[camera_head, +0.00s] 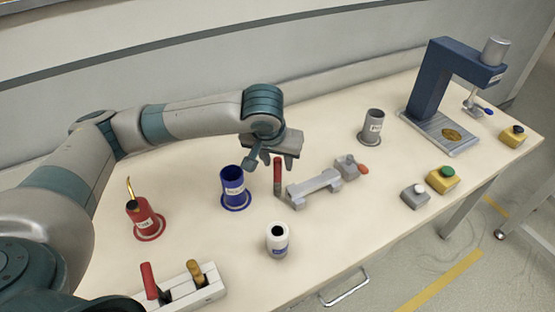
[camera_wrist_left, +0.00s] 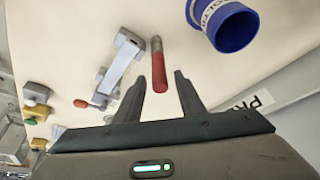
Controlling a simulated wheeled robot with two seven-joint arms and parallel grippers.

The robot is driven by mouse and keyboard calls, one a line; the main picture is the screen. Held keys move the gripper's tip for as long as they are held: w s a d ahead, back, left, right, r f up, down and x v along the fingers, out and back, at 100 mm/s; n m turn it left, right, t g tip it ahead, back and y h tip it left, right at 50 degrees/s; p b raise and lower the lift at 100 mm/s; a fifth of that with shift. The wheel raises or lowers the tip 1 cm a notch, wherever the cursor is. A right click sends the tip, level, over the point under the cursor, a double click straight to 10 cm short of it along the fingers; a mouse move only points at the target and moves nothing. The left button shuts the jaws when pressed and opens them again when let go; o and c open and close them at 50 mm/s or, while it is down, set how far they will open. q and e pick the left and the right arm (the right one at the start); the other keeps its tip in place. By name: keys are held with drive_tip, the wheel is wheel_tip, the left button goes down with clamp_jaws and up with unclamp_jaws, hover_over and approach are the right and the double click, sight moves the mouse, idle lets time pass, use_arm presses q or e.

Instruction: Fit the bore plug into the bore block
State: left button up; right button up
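A red-handled peg with a grey end (camera_head: 278,176) stands upright at the left end of a grey fixture (camera_head: 316,187); it looks like the bore plug. It also shows in the left wrist view (camera_wrist_left: 158,68).
A blue cup (camera_head: 233,189) stands close left of my gripper.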

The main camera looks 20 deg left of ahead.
use_arm(q)
drive_tip(key=shift+r, duration=0.1)
drive_tip(key=v, duration=1.2)
idle(0.4)
